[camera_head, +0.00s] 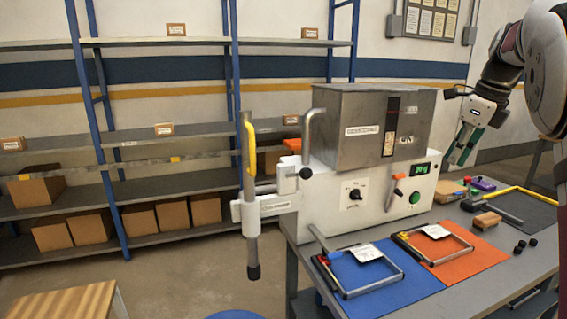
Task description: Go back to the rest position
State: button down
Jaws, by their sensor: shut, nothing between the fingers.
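My gripper (462,142) hangs from my arm at the upper right, to the right of the washer and in the air. Its fingers are together with nothing visible in them. It is apart from the washer and the table. The vertical washer has a white base (330,200) and a closed-looking grey metal box (375,128) on top. A green display (418,169), a black dial (355,195), an orange-tipped lever (398,182) and a green button (414,197) are on its front. A yellow-handled upright bar (250,165) stands at its left.
The table (318,298) holds a blue mat (340,270) and an orange mat (470,262), each with a metal frame on it. A wooden block (487,220) and small black pieces lie at the right. Shelves (130,142) with boxes stand behind, left. A wooden surface (65,303) is at bottom left.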

jog(key=s+a+r+n+p, duration=0.1)
jog(key=s+a+n, duration=0.65)
jog(key=s, duration=0.25)
jog(key=s+a+r+n, duration=0.1)
jog(key=s+a+n, duration=0.65)
jog(key=s, duration=0.25)
jog(key=s+a+f+n, duration=0.2)
jog(key=s+f+n, duration=0.3)
jog(key=s, duration=0.3)
jog(key=s+a+f+n+t+h, duration=0.1)
jog(key=s+a+f+n, duration=0.2)
jog(key=s+f+n, duration=0.2)
jog(key=s+n+p, duration=0.1)
jog(key=s+n, duration=0.2)
jog(key=s, duration=0.1)
